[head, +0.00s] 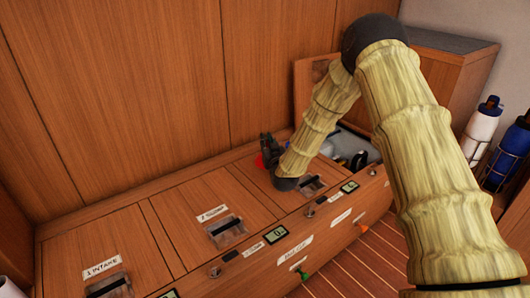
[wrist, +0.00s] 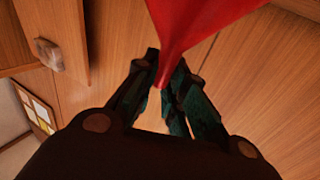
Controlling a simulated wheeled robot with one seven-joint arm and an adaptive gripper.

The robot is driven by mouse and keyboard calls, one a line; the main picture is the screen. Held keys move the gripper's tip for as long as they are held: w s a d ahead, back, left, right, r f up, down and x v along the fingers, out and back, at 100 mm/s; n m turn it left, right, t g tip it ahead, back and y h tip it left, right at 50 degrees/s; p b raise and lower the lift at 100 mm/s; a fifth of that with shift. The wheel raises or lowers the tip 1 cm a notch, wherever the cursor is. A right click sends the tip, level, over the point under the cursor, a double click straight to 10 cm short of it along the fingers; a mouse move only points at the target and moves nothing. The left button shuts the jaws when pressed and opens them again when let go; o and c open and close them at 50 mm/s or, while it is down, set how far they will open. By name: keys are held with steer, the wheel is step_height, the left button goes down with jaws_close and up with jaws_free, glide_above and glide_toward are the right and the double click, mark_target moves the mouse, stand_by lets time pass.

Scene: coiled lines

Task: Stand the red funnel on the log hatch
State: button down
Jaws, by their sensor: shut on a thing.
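The red funnel (wrist: 200,25) fills the top of the wrist view. It narrows down to a spout between the fingers of my gripper (wrist: 168,85), which is shut on the spout. In the head view only a small red patch of the funnel (head: 260,160) shows beside my dark gripper (head: 268,146), over the third closed hatch (head: 238,172) of the wooden bench. I cannot tell whether the funnel touches wood. Two more closed hatches lie to the left, a middle one (head: 175,215) and one labelled intake (head: 70,245). I cannot read which hatch is the log hatch.
At the right a hatch lid (head: 304,90) stands open over a compartment holding grey and dark items (head: 350,150). A wood-panelled wall (head: 130,100) rises behind the bench. Blue and white bottles (head: 480,130) sit in racks at far right. The middle and left hatch tops have free room.

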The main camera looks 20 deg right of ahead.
steer(key=shift+w+f+b, duration=0.1)
steer(key=shift+f+b, duration=0.8)
steer(key=shift+f, duration=0.9)
steer(key=shift+f, duration=0.15)
steer(key=c, duration=1.5)
jaws_free()
steer(key=shift+r, duration=0.2)
steer(key=shift+s, duration=0.45)
steer(key=s+p, duration=0.1)
steer(key=s, duration=0.2)
steer(key=s+p, duration=0.1)
steer(key=s, duration=0.3)
steer(key=s+p, duration=0.1)
steer(key=s, duration=0.3)
steer(key=shift+s+a+p, duration=0.1)
steer(key=shift+a+p, duration=0.2)
steer(key=shift+p, duration=0.05)
